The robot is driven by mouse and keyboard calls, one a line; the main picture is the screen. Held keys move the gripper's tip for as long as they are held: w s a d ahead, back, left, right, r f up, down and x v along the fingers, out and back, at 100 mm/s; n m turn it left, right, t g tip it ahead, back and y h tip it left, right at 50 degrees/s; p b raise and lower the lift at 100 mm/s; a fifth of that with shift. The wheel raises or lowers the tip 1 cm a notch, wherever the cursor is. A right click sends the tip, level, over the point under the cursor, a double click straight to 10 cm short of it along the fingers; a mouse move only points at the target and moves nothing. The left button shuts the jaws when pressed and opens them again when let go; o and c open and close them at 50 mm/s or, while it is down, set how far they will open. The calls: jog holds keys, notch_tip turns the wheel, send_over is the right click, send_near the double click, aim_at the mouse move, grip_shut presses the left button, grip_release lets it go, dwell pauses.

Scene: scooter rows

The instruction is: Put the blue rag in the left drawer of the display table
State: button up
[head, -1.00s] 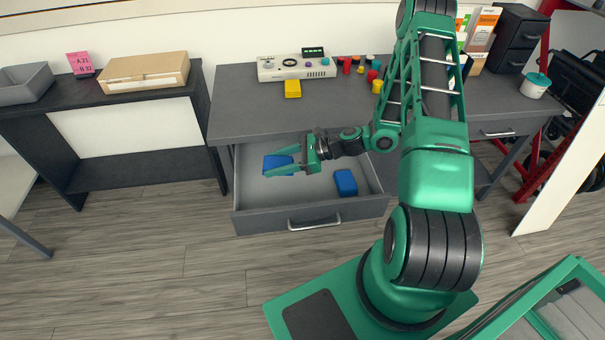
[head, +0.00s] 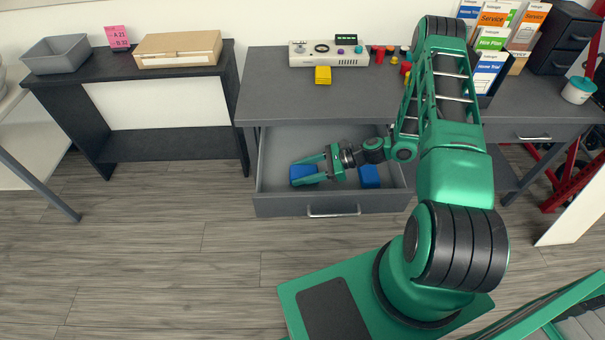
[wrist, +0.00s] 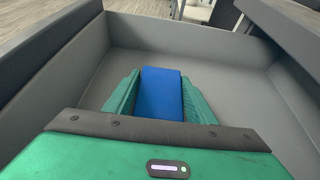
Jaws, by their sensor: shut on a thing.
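The blue rag (head: 303,173), a flat folded block, is between the fingers of my gripper (head: 308,172). My gripper is shut on it, inside the open left drawer (head: 333,206) of the display table (head: 300,98). The wrist view shows the rag (wrist: 160,95) between both green fingers (wrist: 161,97), with the grey drawer floor (wrist: 230,85) around it. I cannot tell whether the rag touches the floor. A second blue item (head: 369,176) lies in the drawer's right part, partly hidden behind my wrist.
A control box (head: 328,54), a yellow block (head: 323,75) and several small coloured pieces stand on the tabletop. A closed right drawer (head: 532,137) is under the table. A dark shelf (head: 150,142) stands to the left. The drawer's left and front walls are close around my gripper.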

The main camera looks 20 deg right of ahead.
jog(key=shift+f, duration=0.5)
jog(key=shift+f, duration=0.1)
jog(key=o, duration=1)
